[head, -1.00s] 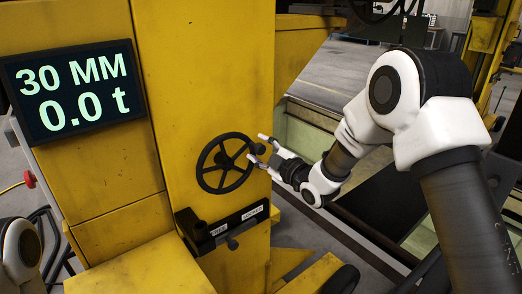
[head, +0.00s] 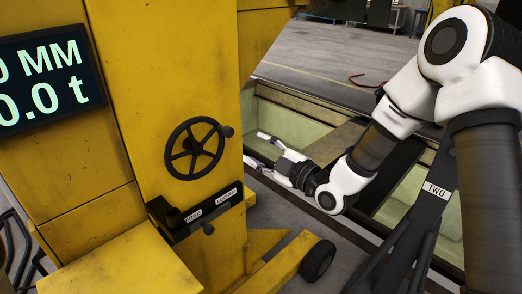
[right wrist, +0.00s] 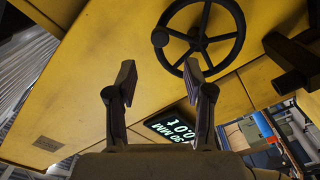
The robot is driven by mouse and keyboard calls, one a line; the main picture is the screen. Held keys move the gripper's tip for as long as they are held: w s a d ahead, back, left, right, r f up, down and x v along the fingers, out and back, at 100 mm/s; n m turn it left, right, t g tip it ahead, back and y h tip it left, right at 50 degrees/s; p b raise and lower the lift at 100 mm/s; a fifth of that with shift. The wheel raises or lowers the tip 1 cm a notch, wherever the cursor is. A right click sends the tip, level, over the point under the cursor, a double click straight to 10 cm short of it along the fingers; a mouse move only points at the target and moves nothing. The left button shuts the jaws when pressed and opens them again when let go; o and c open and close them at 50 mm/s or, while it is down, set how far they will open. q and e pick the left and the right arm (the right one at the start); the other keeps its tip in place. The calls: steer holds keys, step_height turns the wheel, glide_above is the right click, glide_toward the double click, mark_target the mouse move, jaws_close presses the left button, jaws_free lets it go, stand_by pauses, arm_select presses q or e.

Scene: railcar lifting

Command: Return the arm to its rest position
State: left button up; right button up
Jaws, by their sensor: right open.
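My right gripper (head: 254,148) is open and empty, to the right of the black handwheel (head: 194,149) and apart from it. The handwheel is on the yellow jack column (head: 110,45), with its knob at the upper right of the rim. In the right wrist view the open fingers (right wrist: 158,78) point toward the column, and the handwheel (right wrist: 239,30) shows beyond them at the upper right. My right arm comes in from the right side of the head view. My left gripper is not in view.
A black lever block (head: 168,214) with labels sits below the handwheel. The display (head: 62,72) is cut off at the left and ends in "0.0 t". A dark stand labelled "TWO" (head: 434,190) is at the right. A pit (head: 290,120) and a wheel (head: 318,260) lie near the arm.

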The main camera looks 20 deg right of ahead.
stand_by(0.3)
steer(key=s+a+f+m+g+h, duration=0.15)
steer(key=s+f+g, duration=0.35)
steer(key=f, duration=0.9)
steer(key=s+a+f+g+h, duration=0.1)
steer(key=s+a+f+g, duration=0.2)
steer(key=s+f, duration=0.8)
steer(key=s+d+f+m+g+h, duration=0.2)
steer(key=s+f+m+g, duration=0.2)
steer(key=s, duration=0.5)
steer(key=s+d+f+m+g+h, duration=0.1)
steer(key=s+d+f+m+g, duration=0.1)
steer(key=s+f+m+g, duration=0.3)
steer(key=s+f+m, duration=0.4)
steer(key=f, duration=0.1)
steer(key=shift+f+h, duration=0.35)
steer(key=shift+f, duration=0.05)
